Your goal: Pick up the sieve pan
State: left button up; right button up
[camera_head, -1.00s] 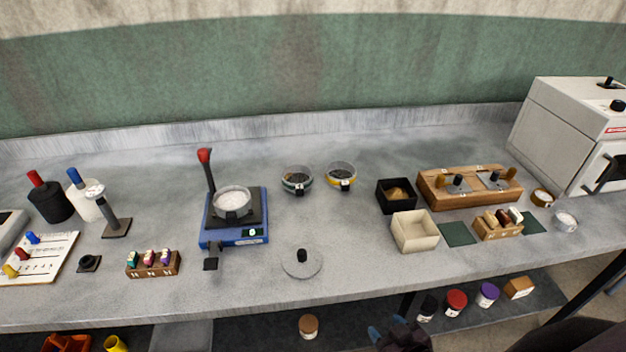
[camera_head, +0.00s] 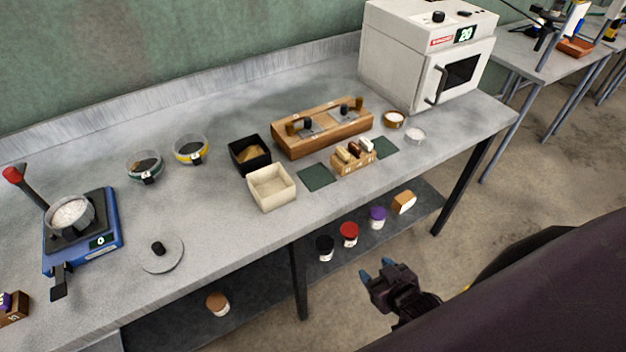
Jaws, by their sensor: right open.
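I cannot tell for sure which vessel is the sieve pan. A round grey pan (camera_head: 70,215) with pale grains stands on the blue scale (camera_head: 112,222) at the left. Two round clear bowls with dark insides, one teal-banded (camera_head: 145,168) and one yellow-banded (camera_head: 191,150), stand behind the middle of the bench. A brown-rimmed dish (camera_head: 393,119) and a pale round dish (camera_head: 414,137) stand near the oven. My right gripper (camera_head: 377,272) is open and empty, in front of the bench at lower right, apart from everything. My left gripper is out of view.
A flat round lid with a black knob (camera_head: 162,262), a black box (camera_head: 249,154), a cream box (camera_head: 272,188) and a wooden block (camera_head: 322,132) stand on the bench. The white oven (camera_head: 405,60) stands at the right end. Several capped jars stand on the lower shelf.

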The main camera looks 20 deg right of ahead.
aim_at(72, 214)
jog(key=l+z, duration=0.25)
jog(key=u, duration=1.25)
